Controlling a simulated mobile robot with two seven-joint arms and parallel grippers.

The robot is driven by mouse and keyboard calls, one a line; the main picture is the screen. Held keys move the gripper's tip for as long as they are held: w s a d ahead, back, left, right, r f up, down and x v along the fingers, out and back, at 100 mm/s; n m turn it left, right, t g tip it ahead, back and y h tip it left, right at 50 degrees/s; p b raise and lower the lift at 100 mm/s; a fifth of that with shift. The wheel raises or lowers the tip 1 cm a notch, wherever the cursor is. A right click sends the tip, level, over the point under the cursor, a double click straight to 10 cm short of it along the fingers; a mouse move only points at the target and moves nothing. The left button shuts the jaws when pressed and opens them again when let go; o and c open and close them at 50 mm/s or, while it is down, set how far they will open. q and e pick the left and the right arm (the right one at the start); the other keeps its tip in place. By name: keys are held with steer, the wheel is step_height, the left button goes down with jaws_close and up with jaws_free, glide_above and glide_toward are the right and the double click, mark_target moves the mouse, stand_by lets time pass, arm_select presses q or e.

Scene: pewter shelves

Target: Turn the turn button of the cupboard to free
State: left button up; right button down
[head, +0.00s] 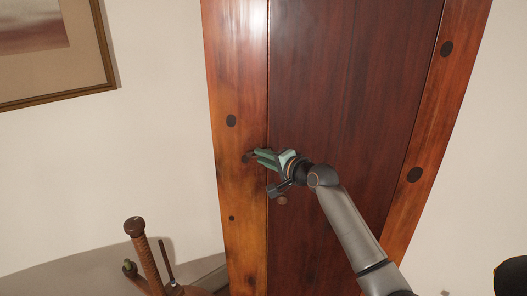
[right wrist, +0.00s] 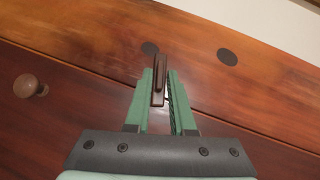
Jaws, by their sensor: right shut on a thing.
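The cupboard (head: 345,90) has a dark red-brown door within lighter orange-brown frame posts. Its turn button (right wrist: 160,80) is a small dark brown oblong block on the frame near the door seam. In the head view the turn button (head: 247,157) shows only as a dark bit at the left post, partly hidden by the fingertips. My right gripper (head: 262,156) reaches it from the right. In the right wrist view the green fingers of this gripper (right wrist: 164,92) stand on either side of the button and are shut on it. My left gripper is not in view.
A round wooden knob (head: 283,201) sticks out of the door just below my right gripper; it also shows in the right wrist view (right wrist: 27,86). A wooden stand with pegs (head: 148,258) is at the lower left. A framed picture (head: 60,98) hangs on the pale wall.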

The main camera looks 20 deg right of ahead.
steer(key=shift+w+a+r+n+g+h, duration=0.1)
steer(key=shift+a+r+n+g+h, duration=0.15)
steer(key=shift+n+g+h, duration=1.1)
steer(key=shift+w+a+r+n+g+h, duration=0.2)
steer(key=shift+n+g+h, duration=0.75)
steer(key=shift+h, duration=0.7)
steer(key=shift+w+a+r+n+g+h, duration=0.15)
steer(key=shift+a+n+g+h, duration=0.1)
steer(key=shift+n+g+h, duration=1.1)
steer(key=shift+s+h, duration=0.1)
steer(key=shift+h, duration=0.15)
steer(key=c, duration=1)
jaws_free()
steer(key=shift+o, duration=0.2)
